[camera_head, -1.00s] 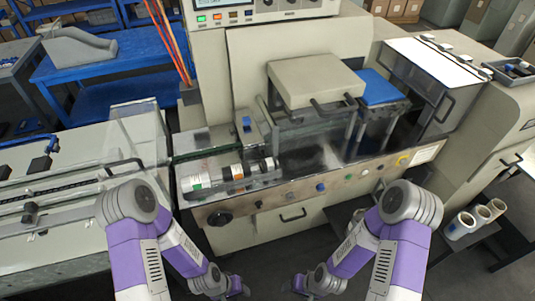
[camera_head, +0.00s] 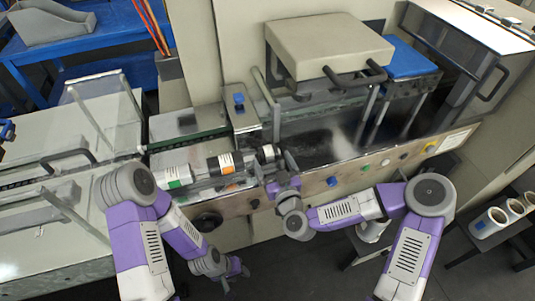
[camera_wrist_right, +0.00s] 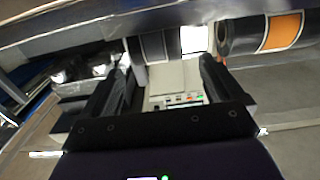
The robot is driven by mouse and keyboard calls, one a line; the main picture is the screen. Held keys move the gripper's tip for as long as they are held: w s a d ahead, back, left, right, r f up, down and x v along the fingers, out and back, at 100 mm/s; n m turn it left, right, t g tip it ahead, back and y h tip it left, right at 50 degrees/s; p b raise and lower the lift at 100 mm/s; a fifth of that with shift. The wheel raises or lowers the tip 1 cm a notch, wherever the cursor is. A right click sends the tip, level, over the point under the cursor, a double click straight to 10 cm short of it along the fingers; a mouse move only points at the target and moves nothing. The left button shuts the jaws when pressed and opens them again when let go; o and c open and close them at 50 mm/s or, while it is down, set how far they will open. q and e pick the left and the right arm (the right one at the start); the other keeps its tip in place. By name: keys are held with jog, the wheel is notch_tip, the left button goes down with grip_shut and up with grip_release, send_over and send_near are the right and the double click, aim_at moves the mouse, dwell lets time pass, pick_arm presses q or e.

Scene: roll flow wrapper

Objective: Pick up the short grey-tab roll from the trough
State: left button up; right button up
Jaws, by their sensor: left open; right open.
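Three rolls lie in a row in the trough (camera_head: 215,184) in the head view. The left one is white with a green tab (camera_head: 174,177), and the middle one is black with an orange tab (camera_head: 226,161). The short grey-tab roll (camera_head: 266,153) is at the right end, dark with a pale band. My right gripper (camera_head: 286,166) is open at the trough's front, close to this short roll. In the right wrist view, the short roll (camera_wrist_right: 154,46) shows ahead between the open fingertips; contact cannot be told. My left gripper (camera_head: 236,268) is open and empty, low in front of the machine.
The orange-tab roll (camera_wrist_right: 285,31) lies close beside the right gripper in the wrist view. A front panel with knobs and buttons (camera_head: 332,181) runs below the trough. A beige-topped guard (camera_head: 325,45) stands behind. White rolls (camera_head: 490,222) stand on a stand at the right.

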aim_at(270, 157)
jog(key=x, duration=0.2)
jog(key=f+b+x, duration=0.1)
jog(key=x, duration=0.2)
jog(key=shift+w+b, duration=0.1)
jog(key=shift+b, duration=0.2)
jog(key=shift+w+a, duration=0.1)
jog(key=shift+w, duration=0.2)
jog(key=shift+r, duration=0.1)
jog(key=c, duration=1.1)
